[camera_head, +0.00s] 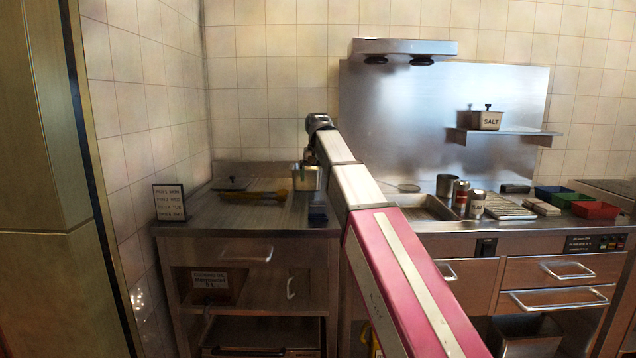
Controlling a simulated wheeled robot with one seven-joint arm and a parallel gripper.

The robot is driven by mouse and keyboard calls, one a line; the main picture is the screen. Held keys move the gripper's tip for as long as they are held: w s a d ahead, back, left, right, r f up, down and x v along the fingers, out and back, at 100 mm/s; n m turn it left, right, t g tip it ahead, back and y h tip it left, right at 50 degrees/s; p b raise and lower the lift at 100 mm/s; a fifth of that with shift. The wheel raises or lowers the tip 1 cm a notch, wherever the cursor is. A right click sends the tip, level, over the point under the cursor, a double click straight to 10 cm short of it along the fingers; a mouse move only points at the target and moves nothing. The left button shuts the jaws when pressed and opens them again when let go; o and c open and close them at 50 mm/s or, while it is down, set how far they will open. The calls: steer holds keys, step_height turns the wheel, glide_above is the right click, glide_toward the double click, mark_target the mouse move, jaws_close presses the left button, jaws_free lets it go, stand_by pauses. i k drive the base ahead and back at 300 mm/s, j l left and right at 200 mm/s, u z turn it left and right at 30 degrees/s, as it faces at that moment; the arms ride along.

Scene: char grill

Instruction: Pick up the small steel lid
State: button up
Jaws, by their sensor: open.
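A small flat steel lid (229,186) with a dark knob appears to lie at the back left of the left steel counter (222,220). A small square steel container (307,180) stands on the same counter, farther right. My arm reaches up from the lower right to above this counter. My gripper (310,158) hangs at its end, just above the container and well to the right of the lid. It is open, with its fingertips small and partly hidden; whether it touches the container I cannot tell.
Yellow-handled tools (254,196) lie between lid and container. A small text sign (169,203) stands at the counter's left edge. A dark blue object (318,213) sits near my arm. A salt box (487,119) stands on the wall shelf. The left counter's front is clear.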

mark_target(232, 182)
steer(key=i+j+z, duration=0.1)
steer(key=j+z, duration=0.15)
steer(key=j, duration=0.45)
steer(key=i+j+z, duration=0.2)
steer(key=j, duration=0.5)
steer(key=k, duration=0.1)
